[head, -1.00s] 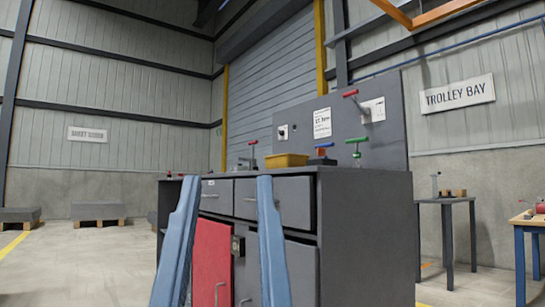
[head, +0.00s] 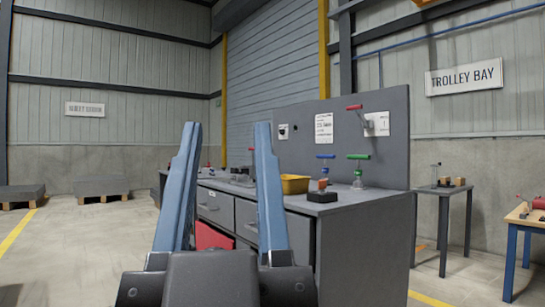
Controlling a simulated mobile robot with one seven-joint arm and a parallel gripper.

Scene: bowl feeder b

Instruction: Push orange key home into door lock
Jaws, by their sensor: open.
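My gripper (head: 227,128) is open, its two long blue fingers pointing up and forward with nothing between them. It stands in front of a grey cabinet (head: 360,240), whose drawers and the top of a red door (head: 208,237) show between the fingers. The door lock is not visible now; the lower front of the cabinet is hidden behind my gripper. I cannot make out the orange key for certain. A small orange piece (head: 323,185) shows under a blue T-handle (head: 325,156) on a black block on the cabinet top, but it is too small to identify.
A yellow bin (head: 294,184) and a green T-handle (head: 359,157) stand on the cabinet top. A red-handled lever (head: 354,107) sticks out from the back panel. Side tables (head: 442,190) stand at the right, pallets (head: 100,189) at the far left. The left floor is clear.

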